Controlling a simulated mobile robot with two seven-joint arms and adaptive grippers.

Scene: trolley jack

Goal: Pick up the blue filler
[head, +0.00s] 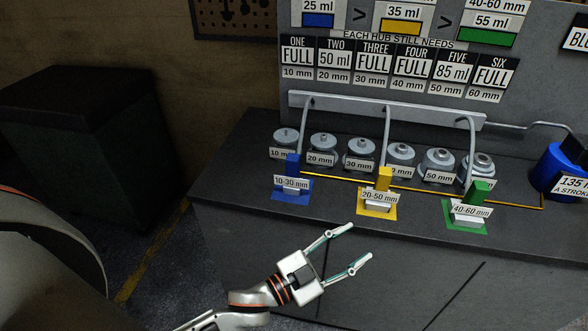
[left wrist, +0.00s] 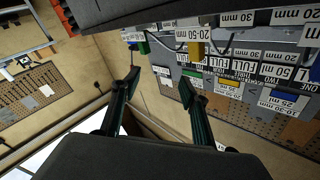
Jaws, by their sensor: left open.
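The blue filler (head: 292,164) stands upright on a blue pad (head: 279,196) at the left of the grey bench's front, with a 10-30 mm label on it. My left gripper (head: 360,242) is open and empty in front of the bench, below and to the right of the blue filler and clear of it. In the left wrist view its two fingers (left wrist: 160,88) are spread apart with nothing between them. My right gripper is not in view.
A yellow filler (head: 384,178) and a green filler (head: 480,190) stand to the right on the bench. Behind them are several grey hubs (head: 322,142) and a rail (head: 388,110) with curved hoses. A blue cylinder (head: 556,170) is at far right. A dark cabinet (head: 85,150) stands left.

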